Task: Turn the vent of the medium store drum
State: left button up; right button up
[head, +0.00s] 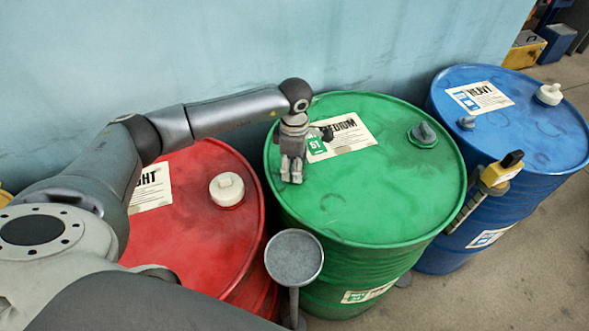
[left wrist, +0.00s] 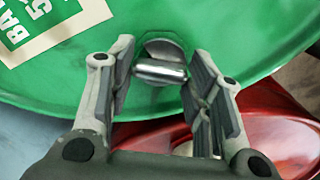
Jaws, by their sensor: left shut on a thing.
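The medium store drum is the green drum (head: 350,205) in the middle, with a white "MEDIUM" label on its lid. My left gripper (head: 292,178) points down at the near-left part of this lid. In the left wrist view a small metal vent with a bar-shaped top (left wrist: 160,72) stands on the green lid near the rim, between the fingers of my left gripper (left wrist: 165,85). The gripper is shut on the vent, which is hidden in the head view. My right gripper is not in view.
A red drum (head: 185,230) with a white cap stands left, a blue drum (head: 540,135) right. A grey round dish (head: 294,257) on a stem stands before the green drum. A yellow-and-black handled thing (head: 500,172) is between green and blue. The wall is close behind.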

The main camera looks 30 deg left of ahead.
pick_arm(q)
jog(key=n+b, duration=0.2)
jog(key=n, duration=0.2)
jog(key=shift+n+b, duration=0.5)
jog(key=shift+n, duration=0.7)
jog(key=shift+r, duration=0.1)
jog(key=o, duration=1)
notch_tip(320, 180, up, 12)
jog(key=shift+f, duration=0.1)
